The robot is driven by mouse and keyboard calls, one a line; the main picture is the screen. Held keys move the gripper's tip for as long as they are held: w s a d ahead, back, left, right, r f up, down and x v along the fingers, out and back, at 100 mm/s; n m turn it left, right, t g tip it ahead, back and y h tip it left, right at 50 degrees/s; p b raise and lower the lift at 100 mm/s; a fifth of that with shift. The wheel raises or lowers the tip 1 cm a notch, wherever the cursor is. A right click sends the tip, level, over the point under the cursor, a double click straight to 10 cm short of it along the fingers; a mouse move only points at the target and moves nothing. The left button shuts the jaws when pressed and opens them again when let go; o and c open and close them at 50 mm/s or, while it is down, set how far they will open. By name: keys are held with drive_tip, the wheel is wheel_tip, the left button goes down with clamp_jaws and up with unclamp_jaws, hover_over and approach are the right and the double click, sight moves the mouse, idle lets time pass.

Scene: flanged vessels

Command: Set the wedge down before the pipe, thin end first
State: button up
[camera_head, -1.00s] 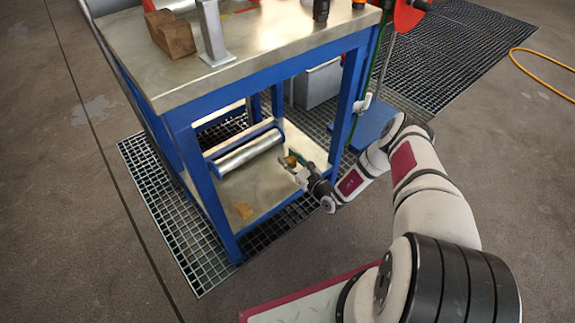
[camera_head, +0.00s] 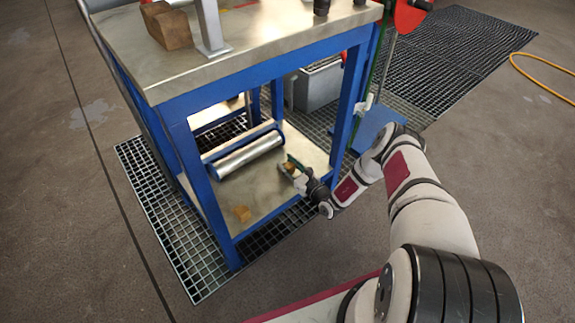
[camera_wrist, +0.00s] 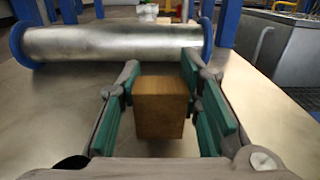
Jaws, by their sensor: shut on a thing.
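The pipe (camera_wrist: 112,42), a shiny metal cylinder with blue end flanges, lies across the lower shelf (camera_wrist: 50,110); in the head view it shows (camera_head: 250,155) inside the blue-legged bench. My gripper (camera_wrist: 159,84) is shut on a brown wooden wedge (camera_wrist: 161,108), one green-padded finger on each side. The wedge's broad end faces the wrist camera; its thin end is hidden. It is on the near side of the pipe, with bare shelf between them. A dark shadow lies under it; whether it touches the shelf I cannot tell. The gripper also shows in the head view (camera_head: 290,167).
The blue bench leg (camera_head: 348,100) stands just right of my gripper, with the bench top (camera_head: 265,35) overhead. A grey bin (camera_head: 318,85) stands behind.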

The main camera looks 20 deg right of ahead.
drive_tip(key=shift+f+b, duration=0.3)
drive_tip(key=shift+f, duration=0.05)
drive_tip(key=o, duration=1.1)
drive_tip(key=shift+o, duration=0.2)
drive_tip(key=shift+r, duration=0.15)
drive_tip(key=shift+r+p, duration=0.3)
drive_tip(key=shift+p, duration=0.25)
drive_tip(key=p+v, duration=0.4)
drive_tip(key=v, duration=0.8)
drive_tip(key=shift+d+r, duration=0.1)
drive_tip(key=shift+r, duration=0.05)
